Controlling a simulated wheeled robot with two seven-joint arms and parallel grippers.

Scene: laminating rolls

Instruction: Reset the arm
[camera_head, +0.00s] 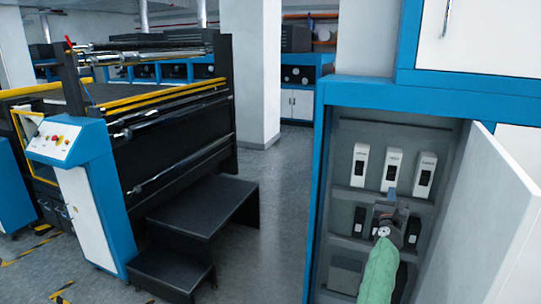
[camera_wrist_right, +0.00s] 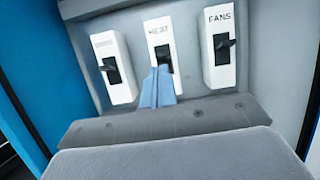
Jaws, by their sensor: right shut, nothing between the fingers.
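My right arm, in a green sleeve, reaches into an open electrical cabinet in the head view. My right gripper (camera_head: 391,196) (camera_wrist_right: 160,70) is shut and empty, with its pale blue fingers in front of the lower part of the middle switch (camera_head: 390,166) (camera_wrist_right: 158,32). That switch's label seems to read HEAT. The fingertips overlap its black lever, and I cannot tell whether they touch it. A switch with a blurred label (camera_head: 359,165) (camera_wrist_right: 101,45) is to its left. The FANS switch (camera_head: 425,172) (camera_wrist_right: 220,72) is to its right. My left gripper is out of view.
The cabinet has a blue frame (camera_head: 319,170) and a white door (camera_head: 480,215) swung open at right. Shelf ledges (camera_wrist_right: 190,120) lie below the switches. A large machine (camera_head: 185,125) with black steps (camera_head: 205,205) and a blue control panel (camera_head: 90,190) stands at left. Grey floor between is clear.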

